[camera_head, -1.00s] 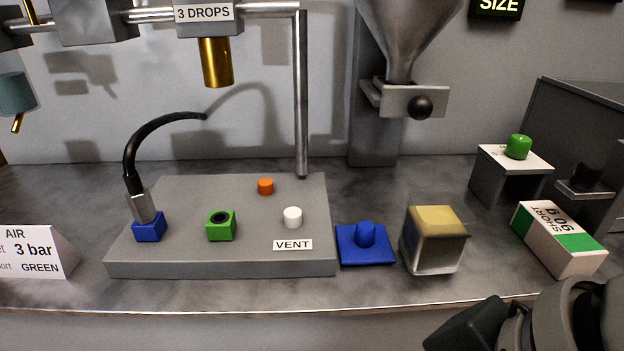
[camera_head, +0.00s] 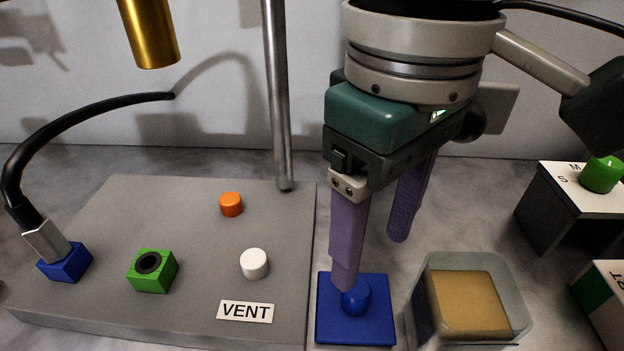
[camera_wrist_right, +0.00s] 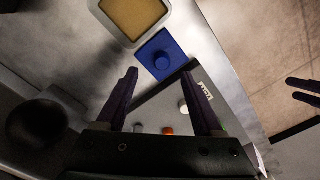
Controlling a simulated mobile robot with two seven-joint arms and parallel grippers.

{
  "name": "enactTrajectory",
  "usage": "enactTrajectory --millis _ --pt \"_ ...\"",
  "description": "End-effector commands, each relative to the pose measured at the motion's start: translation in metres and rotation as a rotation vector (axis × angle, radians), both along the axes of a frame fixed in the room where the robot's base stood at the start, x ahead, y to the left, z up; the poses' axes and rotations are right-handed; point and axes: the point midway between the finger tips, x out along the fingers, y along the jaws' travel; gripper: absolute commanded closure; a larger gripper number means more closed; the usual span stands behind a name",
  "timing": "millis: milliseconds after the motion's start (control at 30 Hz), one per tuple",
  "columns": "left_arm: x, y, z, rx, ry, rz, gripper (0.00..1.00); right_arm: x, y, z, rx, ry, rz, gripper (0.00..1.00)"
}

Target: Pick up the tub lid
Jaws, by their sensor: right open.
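The tub lid is a blue square plate with a round blue knob (camera_head: 370,325), lying flat on the counter between the grey panel and the tub. In the right wrist view the lid (camera_wrist_right: 158,65) lies just beyond the fingertips. My right gripper (camera_head: 372,262) points down above the lid, its purple fingers apart and nothing between them. In the head view the nearer finger partly covers the knob; I cannot tell whether it touches. The clear tub (camera_head: 512,298) with tan contents stands open, right of the lid. Dark finger-like shapes at the wrist view's right edge may be my left gripper (camera_wrist_right: 302,90).
The grey panel (camera_head: 200,200) holds a blue block with a hose (camera_head: 65,262), a green block (camera_head: 152,272), an orange cap (camera_head: 231,204), a white cap (camera_head: 254,263) and a VENT label (camera_head: 246,311). A white-topped stand (camera_head: 570,190) and a green-and-white box (camera_head: 602,300) are at the right.

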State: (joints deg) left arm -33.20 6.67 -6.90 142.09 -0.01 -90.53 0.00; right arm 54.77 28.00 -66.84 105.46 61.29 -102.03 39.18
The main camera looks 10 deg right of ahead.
Motion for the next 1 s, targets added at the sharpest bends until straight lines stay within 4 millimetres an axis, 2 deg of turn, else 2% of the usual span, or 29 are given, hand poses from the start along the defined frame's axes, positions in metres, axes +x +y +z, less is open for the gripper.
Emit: enactTrajectory --millis 33,233,500,800,1000 --pt "0.000 0.001 -0.005 0.003 0.001 -0.001 0.50 0.000 0.000 -0.010 0.000 0.001 -0.001 0.31" --pt "-0.001 0.002 -0.011 0.008 0.002 -0.005 0.50 0.001 0.001 -0.028 0.000 -0.001 0.000 0.31" --pt "-0.001 0.002 -0.025 0.008 0.002 -0.005 0.50 0.002 0.005 -0.068 0.000 -0.002 0.001 0.31" --pt "-0.001 0.002 -0.025 0.007 0.001 -0.003 0.50 0.002 0.005 -0.072 0.002 -0.003 0.003 0.31" --pt "0.000 0.000 -0.024 0.001 0.001 0.000 0.50 0.002 0.005 -0.072 0.002 -0.003 0.003 0.53"
